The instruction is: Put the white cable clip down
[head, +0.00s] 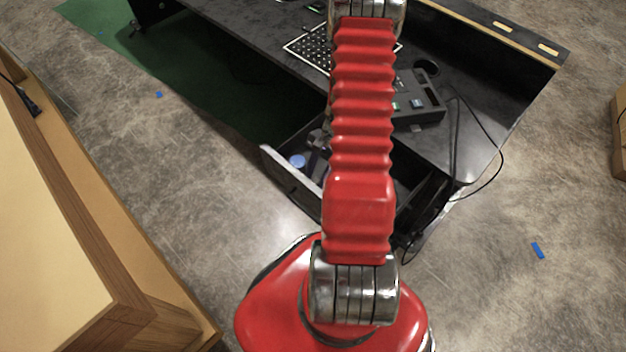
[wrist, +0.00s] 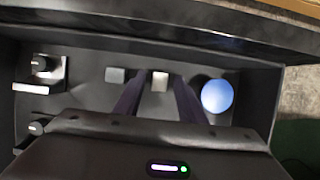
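The small white cable clip (wrist: 160,82) lies in the open drawer in the wrist view. It shows between the tips of my gripper (wrist: 161,78), whose two dark fingers reach down into the drawer. The fingers stand apart, with what looks like a narrow gap on each side of the clip, so my gripper looks open around it. Whether the clip touches the drawer floor is hard to tell. In the head view my red arm hides the clip and most of the gripper.
The drawer (head: 290,182) sticks out under the dark console desk. A blue round thing (wrist: 216,96) lies right of the clip, a small grey block (wrist: 116,75) to its left. Cables (head: 497,150) hang at the desk's right.

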